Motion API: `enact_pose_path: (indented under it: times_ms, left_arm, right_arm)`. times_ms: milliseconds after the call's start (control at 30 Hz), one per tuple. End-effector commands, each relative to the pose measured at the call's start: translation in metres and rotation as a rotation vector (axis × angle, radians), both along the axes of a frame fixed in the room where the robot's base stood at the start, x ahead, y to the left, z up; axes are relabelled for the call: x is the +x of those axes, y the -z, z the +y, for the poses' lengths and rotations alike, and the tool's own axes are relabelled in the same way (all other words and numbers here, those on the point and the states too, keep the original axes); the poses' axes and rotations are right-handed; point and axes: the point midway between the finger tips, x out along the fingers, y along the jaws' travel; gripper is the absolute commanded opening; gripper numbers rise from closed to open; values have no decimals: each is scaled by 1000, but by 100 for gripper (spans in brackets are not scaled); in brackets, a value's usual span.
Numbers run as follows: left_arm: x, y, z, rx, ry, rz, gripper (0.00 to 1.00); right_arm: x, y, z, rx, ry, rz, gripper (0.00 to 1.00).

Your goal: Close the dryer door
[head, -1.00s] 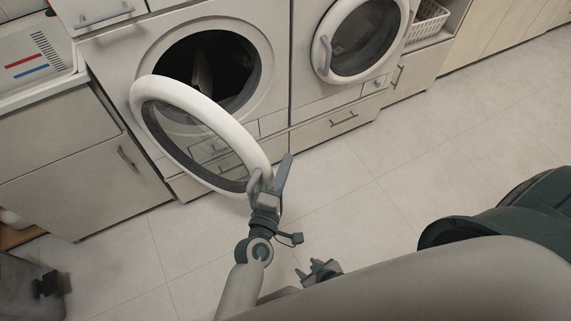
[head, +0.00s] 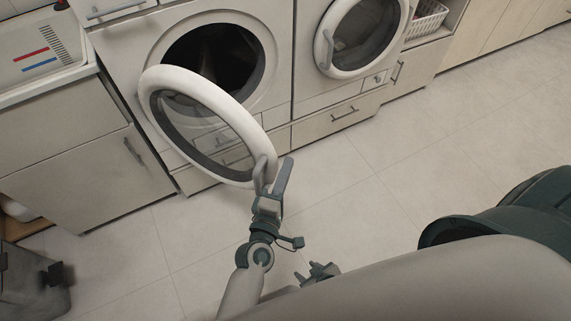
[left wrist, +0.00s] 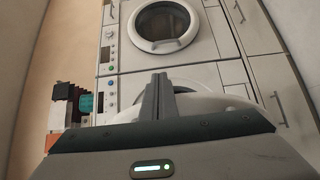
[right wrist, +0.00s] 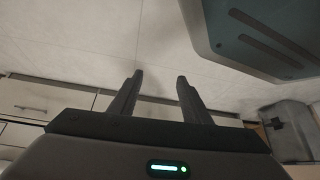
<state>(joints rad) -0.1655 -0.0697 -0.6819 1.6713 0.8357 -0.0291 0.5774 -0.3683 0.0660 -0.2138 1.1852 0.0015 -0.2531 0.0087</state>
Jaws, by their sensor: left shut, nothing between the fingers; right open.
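The open dryer door (head: 252,123) is a white ring with dark glass, swung out from the left machine's dark drum opening (head: 213,58). Its grey handle (head: 261,175) is at the lower right of the ring. My left gripper (head: 284,172) is shut and empty, right beside the handle; I cannot tell whether they touch. In the left wrist view, its closed fingers (left wrist: 159,88) stand in front of the white door rim (left wrist: 205,106). My right gripper (head: 320,268) is low in the head view, away from the door. The right wrist view shows its fingers (right wrist: 160,78) apart and empty over the floor.
A second front-loader (head: 362,36) with a shut door stands right of the open one. A sink cabinet (head: 70,165) is at the left. The middle floor is clear.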

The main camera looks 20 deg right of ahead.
Motion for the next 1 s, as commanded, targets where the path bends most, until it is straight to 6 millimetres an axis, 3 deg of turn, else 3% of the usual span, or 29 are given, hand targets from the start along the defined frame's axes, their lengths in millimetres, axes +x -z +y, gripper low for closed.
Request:
enact_pose_path:
  times_ms: [500, 700, 1000]
  left_arm:
    - [-77, 1, -7, -1, 0, 2, 0]
    - [-90, 1, -9, 1, 0, -1, 0]
    - [-91, 0, -9, 0, 0, -1, 0]
  right_arm:
    - [3, 7, -15, -25, 15, 54, 44]
    - [-2, 8, -16, -27, 16, 73, 44]
    - [-8, 9, -15, -27, 14, 81, 44]
